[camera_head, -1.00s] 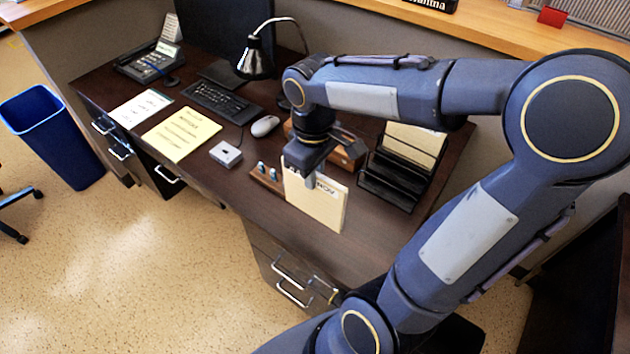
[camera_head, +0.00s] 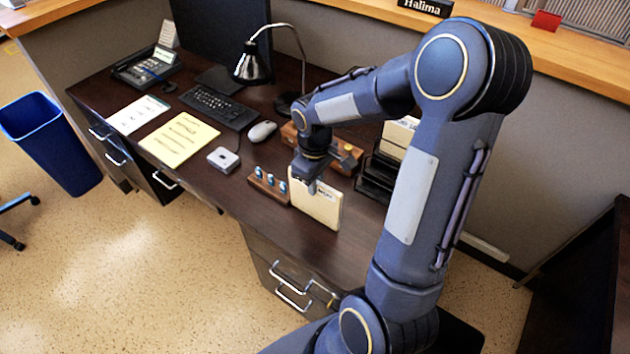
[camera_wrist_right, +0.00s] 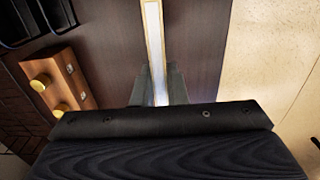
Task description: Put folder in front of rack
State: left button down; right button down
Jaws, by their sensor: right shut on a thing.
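The cream folder (camera_head: 317,207) stands upright near the desk's front edge, with a label along its top. My right gripper (camera_head: 306,182) is shut on its top edge from above. In the right wrist view the folder (camera_wrist_right: 154,45) shows edge-on between the two fingers (camera_wrist_right: 158,88). I cannot tell whether its bottom touches the desk. The black tiered rack (camera_head: 374,182) stands right of and behind the folder, partly hidden by my right arm, with cream papers (camera_head: 398,136) in it. A corner of the rack (camera_wrist_right: 48,12) shows in the wrist view. My left gripper is out of view.
A small wooden holder (camera_head: 266,186) with blue-topped stamps is just left of the folder. A wooden box (camera_head: 345,157) with brass knobs is behind it. A small white box (camera_head: 223,159), mouse (camera_head: 262,131) and yellow pad (camera_head: 180,138) lie farther left.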

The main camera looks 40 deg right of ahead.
jog(key=shift+f, duration=0.1)
jog(key=c, duration=1.5)
grip_release()
jog(key=shift+o, duration=0.2)
notch_tip(320, 180, up, 11)
jog(key=s+a+r+m+t+y, duration=0.1)
jog(key=s+a+m+t+y, duration=0.2)
jog(key=s+a, duration=0.9)
jog(key=s+m+t, duration=0.2)
jog(key=s, duration=0.1)
jog(key=shift+s+a+r+t+y+p, duration=0.15)
jog(key=shift+s+t+y+p, duration=0.15)
jog(key=shift+y+p, duration=0.1)
